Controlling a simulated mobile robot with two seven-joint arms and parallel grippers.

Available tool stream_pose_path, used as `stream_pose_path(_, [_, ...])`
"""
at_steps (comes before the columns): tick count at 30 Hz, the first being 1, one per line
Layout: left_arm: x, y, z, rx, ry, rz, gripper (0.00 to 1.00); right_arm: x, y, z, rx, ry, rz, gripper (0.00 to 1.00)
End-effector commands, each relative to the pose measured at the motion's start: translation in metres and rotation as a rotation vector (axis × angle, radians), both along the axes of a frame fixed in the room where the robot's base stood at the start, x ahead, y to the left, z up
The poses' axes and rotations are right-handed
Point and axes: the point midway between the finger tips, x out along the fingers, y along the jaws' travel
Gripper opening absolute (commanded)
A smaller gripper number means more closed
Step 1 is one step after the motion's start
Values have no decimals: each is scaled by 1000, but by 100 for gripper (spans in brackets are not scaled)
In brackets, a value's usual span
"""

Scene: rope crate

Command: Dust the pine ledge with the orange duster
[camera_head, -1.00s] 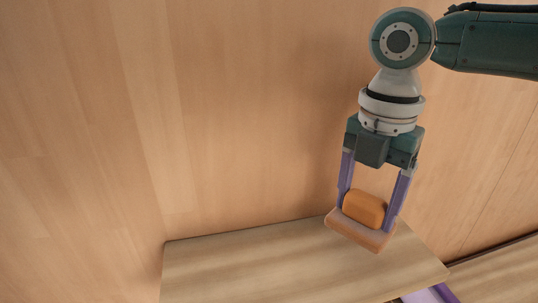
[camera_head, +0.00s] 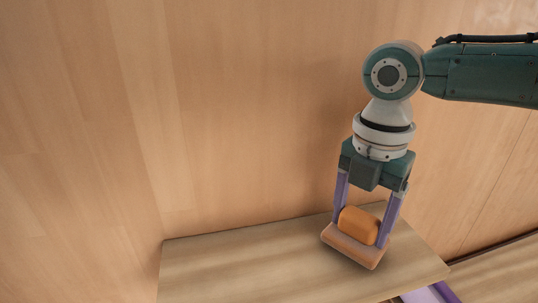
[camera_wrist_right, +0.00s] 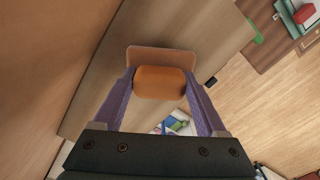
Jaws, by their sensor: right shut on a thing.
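The orange duster (camera_head: 359,225) has a rounded orange grip on a paler, flat orange pad. My right gripper (camera_head: 363,225) points down and is shut on the duster's grip, one purple finger on each side. The duster also shows between the fingers in the right wrist view (camera_wrist_right: 160,82). The pine ledge (camera_head: 235,268) runs along the wall at the bottom of the head view. The pad is over the right half of the ledge; I cannot tell whether it touches the surface. The ledge also shows in the wrist view (camera_wrist_right: 95,95). My left gripper is not in view.
A wooden wall (camera_head: 240,120) stands behind the ledge. In the wrist view, a green and red item (camera_wrist_right: 298,14) lies at the top right, and several colourful things (camera_wrist_right: 178,124) are below the ledge. The ledge's left part is clear.

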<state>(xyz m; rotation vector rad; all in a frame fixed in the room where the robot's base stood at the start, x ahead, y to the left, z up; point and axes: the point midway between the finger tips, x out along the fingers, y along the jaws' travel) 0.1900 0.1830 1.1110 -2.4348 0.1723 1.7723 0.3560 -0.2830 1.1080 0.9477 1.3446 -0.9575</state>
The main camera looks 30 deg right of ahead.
Motion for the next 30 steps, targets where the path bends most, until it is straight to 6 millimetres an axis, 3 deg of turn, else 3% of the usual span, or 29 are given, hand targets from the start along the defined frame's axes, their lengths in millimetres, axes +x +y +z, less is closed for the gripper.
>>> stream_pose_path(30, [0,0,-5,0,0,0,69,0,0,-11,0,-1,0,9])
